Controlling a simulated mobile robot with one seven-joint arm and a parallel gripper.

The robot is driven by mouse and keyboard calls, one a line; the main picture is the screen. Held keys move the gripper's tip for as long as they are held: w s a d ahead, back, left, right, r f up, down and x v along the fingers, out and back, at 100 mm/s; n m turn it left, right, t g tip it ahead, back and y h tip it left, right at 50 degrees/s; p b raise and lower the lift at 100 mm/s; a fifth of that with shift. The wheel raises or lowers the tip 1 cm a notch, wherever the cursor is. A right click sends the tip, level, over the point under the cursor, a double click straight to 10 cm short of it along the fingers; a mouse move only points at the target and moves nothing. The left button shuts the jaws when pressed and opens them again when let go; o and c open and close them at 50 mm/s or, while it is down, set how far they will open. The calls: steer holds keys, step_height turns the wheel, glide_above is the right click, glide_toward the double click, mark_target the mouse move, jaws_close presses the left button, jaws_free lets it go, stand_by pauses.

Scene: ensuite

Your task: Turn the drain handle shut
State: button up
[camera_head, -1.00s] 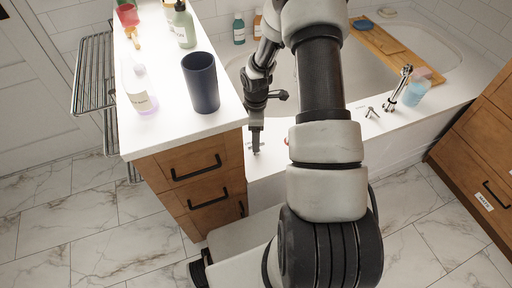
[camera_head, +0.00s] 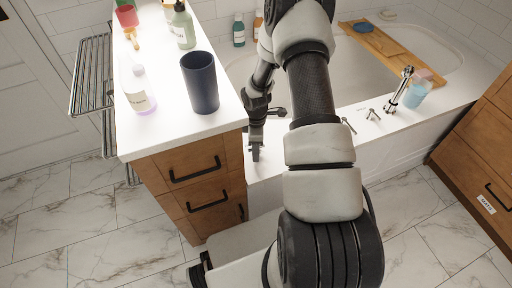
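My gripper (camera_head: 256,152) points down over the white tub deck, close to the right side of the wooden cabinet. It is seen nearly edge-on, and I cannot tell whether its fingers are apart. No object can be made out between them. I cannot clearly pick out the drain handle; any part of it at the gripper is too small or covered by the fingers. Two small metal handles, a left one (camera_head: 348,125) and a right one (camera_head: 373,114), stand on the deck right of my arm, beside the chrome tap (camera_head: 400,88). My arm hides the deck between them and the gripper.
The cabinet top (camera_head: 165,135) holds a dark cup (camera_head: 200,84), a lotion bottle (camera_head: 138,88) and a green bottle (camera_head: 182,27). A wooden tray (camera_head: 385,45) spans the bathtub (camera_head: 455,45). A blue bottle (camera_head: 418,88) stands by the tap. A towel rack (camera_head: 90,75) is at left.

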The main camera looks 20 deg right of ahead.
stand_by(0.3)
steer(key=m+b, duration=0.1)
steer(key=m, duration=0.3)
steer(key=shift+m, duration=0.4)
steer(key=m+b, duration=0.1)
steer(key=m, duration=0.3)
steer(key=shift+m, duration=0.3)
steer(key=m, duration=0.4)
steer(key=shift+b, duration=0.35)
steer(key=shift+m, duration=2.2)
steer(key=o, duration=1)
steer(key=shift+o, duration=0.2)
step_height(320, 180, up, 12)
steer(key=p, duration=0.2)
steer(key=shift+p, duration=0.3)
